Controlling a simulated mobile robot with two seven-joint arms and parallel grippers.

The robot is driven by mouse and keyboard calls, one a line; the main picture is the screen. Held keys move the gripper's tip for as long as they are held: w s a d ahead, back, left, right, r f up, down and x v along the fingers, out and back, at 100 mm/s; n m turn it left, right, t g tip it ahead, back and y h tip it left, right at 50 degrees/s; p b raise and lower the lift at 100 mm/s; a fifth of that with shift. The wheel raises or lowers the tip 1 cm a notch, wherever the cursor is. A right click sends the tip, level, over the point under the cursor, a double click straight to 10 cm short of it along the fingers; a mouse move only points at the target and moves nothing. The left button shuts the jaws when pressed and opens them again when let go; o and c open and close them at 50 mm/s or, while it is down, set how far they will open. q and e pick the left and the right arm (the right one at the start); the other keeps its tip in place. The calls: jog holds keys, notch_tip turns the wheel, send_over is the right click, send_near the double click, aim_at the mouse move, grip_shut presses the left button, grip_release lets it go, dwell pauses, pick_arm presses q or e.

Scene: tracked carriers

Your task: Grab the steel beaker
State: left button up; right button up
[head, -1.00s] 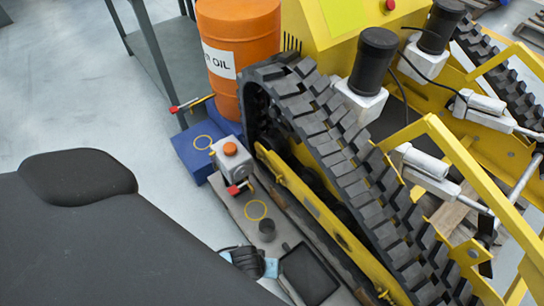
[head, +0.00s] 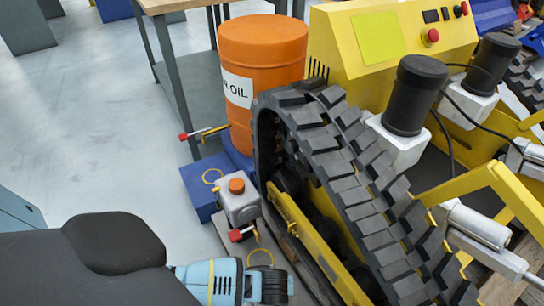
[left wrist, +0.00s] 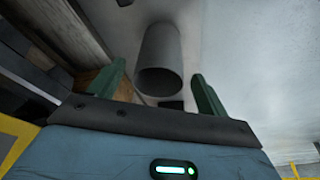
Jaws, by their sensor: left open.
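In the left wrist view a plain grey cylinder, which looks like the steel beaker (left wrist: 158,48), stands beyond my fingers, its near round end facing the camera. My left gripper (left wrist: 157,74) is open, with one green finger on each side of the cylinder's near end. I cannot tell whether the fingertips reach past it or touch it. In the head view my left wrist is at the bottom centre, over the lower part of the grey board; the fingers cannot be made out and the beaker is not clearly visible there. My right gripper is not in view.
A grey box with an orange knob and red-tipped lever (head: 239,204) stands just beyond my left wrist. A yellow ring (head: 262,255) is marked beside it. The black tracked carrier (head: 345,190) rises close on the right. An orange oil drum (head: 265,75) stands behind.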

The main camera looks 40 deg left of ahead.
pick_arm(q)
jog(key=shift+f, duration=0.2)
jog(key=b+x, duration=0.3)
jog(key=x, duration=0.1)
jog(key=shift+w+a+f, duration=0.1)
jog(key=shift+w+a, duration=0.05)
jog(key=shift+w+f+b, duration=0.1)
jog(key=shift+f+b, duration=0.2)
jog(key=shift+c, duration=0.3)
jog(key=c, duration=1)
jog(key=shift+r, duration=0.1)
jog(key=shift+c, duration=0.2)
